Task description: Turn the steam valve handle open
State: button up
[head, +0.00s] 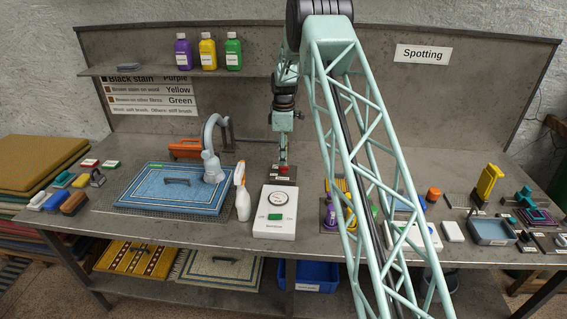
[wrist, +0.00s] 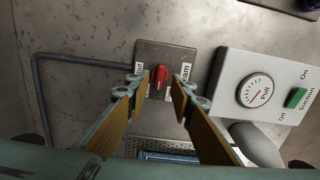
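The steam valve handle (wrist: 160,76) is a small red knob on a dark grey plate (wrist: 150,50) with white labels, partly hidden by my fingers. In the head view the red handle (head: 283,170) shows just below my gripper (head: 283,160), behind the white suction box. In the wrist view my gripper (wrist: 164,88) is open, its two yellow-brown fingers on either side of the handle with gaps between. I cannot tell whether the fingertips are level with the handle or above it.
A white suction box (head: 275,222) with a dial and green switch stands close by. A spray bottle (head: 242,192) and a blue rug (head: 170,190) are to its left. A grey pipe (wrist: 80,60) runs to the valve plate. A shelf with bottles (head: 208,53) is above.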

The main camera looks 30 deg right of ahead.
notch_tip(320, 180, up, 9)
jog(key=shift+f, duration=0.2)
dwell(0.3)
dwell(0.3)
